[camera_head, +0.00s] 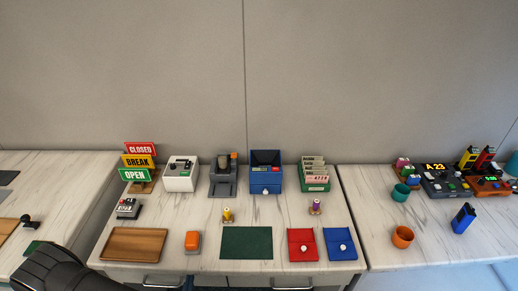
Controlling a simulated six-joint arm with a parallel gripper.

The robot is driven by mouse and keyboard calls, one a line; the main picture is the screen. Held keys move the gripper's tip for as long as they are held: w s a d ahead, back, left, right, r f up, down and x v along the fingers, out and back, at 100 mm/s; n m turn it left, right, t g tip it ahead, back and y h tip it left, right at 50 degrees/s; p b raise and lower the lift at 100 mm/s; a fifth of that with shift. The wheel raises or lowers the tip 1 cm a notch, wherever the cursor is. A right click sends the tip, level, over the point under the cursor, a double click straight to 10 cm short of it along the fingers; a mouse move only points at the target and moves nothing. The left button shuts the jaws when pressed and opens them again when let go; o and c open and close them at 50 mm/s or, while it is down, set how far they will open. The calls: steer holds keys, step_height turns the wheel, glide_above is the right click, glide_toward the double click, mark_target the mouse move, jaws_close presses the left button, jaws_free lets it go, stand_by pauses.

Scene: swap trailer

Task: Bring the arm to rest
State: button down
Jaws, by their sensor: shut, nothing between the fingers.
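A black part of my arm (62,272) shows at the bottom left corner, in front of the gap between the left table and the middle table. It is cut off by the bottom edge of the picture. I see no fingertips of my gripper, and nothing held shows. The arm part covers some of the left table's front edge and lies close to a green piece (38,247) there.
The middle table holds a wooden tray (110,256), sign stand (140,161), white box (181,185), blue box (278,184), green mat (262,231), red tray (302,257) and blue tray (353,257). The right table (385,257) holds cups and devices. The wall behind is bare.

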steer(key=shift+s, duration=0.1)
stand_by(0.3)
steer(key=shift+s, duration=6.15)
steer(key=w, duration=1.4)
steer(key=shift+w, duration=0.15)
steer(key=c, duration=2.2)
jaws_free()
